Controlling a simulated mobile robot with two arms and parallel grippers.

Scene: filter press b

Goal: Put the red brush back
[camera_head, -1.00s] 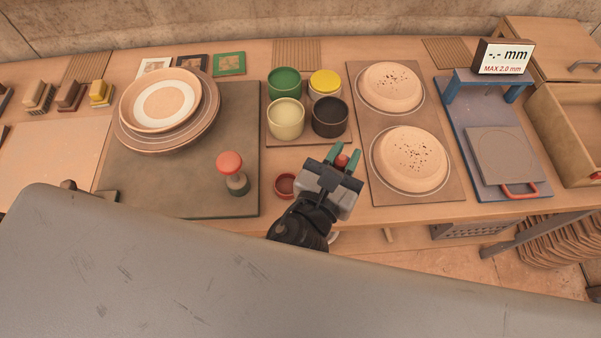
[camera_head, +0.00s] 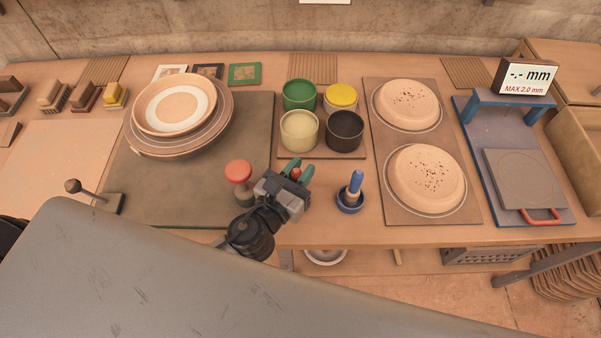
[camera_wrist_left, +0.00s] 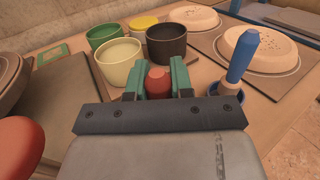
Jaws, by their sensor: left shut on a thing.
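My left gripper (camera_head: 297,173) is shut on the red brush, whose rounded red end (camera_wrist_left: 158,82) shows between the green fingers in the wrist view. The rest of the brush is hidden by the gripper. The gripper is near the bench's front edge, in front of the cups. The small red cup seen earlier is out of sight in the head view, where my gripper and wrist cover its area. A blue brush (camera_head: 355,184) stands in a dark blue cup (camera_head: 349,202) to the right. My right gripper is not in view.
A red-topped knob tool (camera_head: 238,171) stands close to the left of the gripper. A green cup (camera_head: 299,95), yellow cup (camera_head: 341,97), cream cup (camera_head: 299,131) and black cup (camera_head: 344,131) stand behind. Two speckled domes (camera_head: 426,176) sit on a board at right.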

